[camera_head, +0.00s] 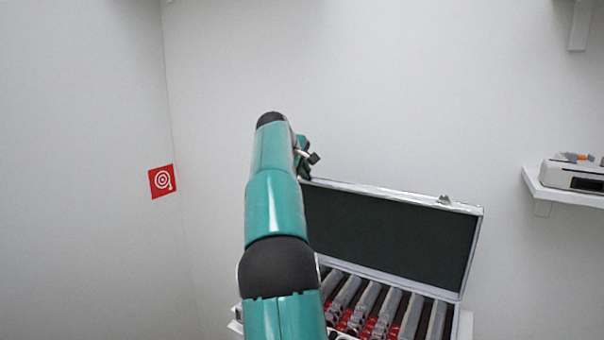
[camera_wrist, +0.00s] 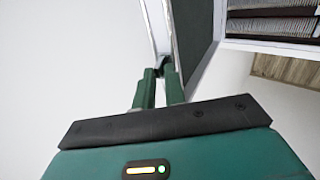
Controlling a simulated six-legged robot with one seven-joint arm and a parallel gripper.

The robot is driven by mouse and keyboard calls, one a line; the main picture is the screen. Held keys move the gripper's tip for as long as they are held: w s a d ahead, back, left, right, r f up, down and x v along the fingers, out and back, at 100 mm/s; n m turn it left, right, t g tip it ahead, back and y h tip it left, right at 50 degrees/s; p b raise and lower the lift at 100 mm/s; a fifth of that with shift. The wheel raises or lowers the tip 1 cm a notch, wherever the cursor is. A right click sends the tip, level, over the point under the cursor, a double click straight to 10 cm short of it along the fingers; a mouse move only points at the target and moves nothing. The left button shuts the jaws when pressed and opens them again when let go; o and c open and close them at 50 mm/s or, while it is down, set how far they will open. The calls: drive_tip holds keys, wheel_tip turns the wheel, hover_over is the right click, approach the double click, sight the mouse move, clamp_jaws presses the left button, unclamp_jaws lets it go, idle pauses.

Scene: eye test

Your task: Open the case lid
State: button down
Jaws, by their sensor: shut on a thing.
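The case (camera_head: 453,318) is silver-edged and sits at the lower right of the head view, with rows of grey and red-handled pieces inside. Its lid (camera_head: 395,238), dark inside with a metal rim, stands raised at the back, close to upright. My gripper (camera_head: 308,157) is at the lid's upper left corner, partly hidden behind my arm. In the wrist view, the fingers of my gripper (camera_wrist: 163,74) are shut on the edge of the lid (camera_wrist: 192,35). The case (camera_wrist: 265,42) shows at the upper right there. My arm hides the case's left part in the head view.
A white wall shelf (camera_head: 570,195) at the right holds a white device (camera_head: 572,174). A red target sign (camera_head: 161,181) is on the left wall. Plain wall stands behind the lid. The space left of my arm is clear.

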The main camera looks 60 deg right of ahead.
drive_tip(key=shift+s+f, duration=0.1)
drive_tip(key=shift+f, duration=0.05)
drive_tip(key=c, duration=1.8)
unclamp_jaws()
drive_tip(key=shift+c, duration=0.2)
drive_tip(key=w+v, duration=0.1)
drive_tip(key=v, duration=1.3)
drive_tip(key=shift+s, duration=0.45)
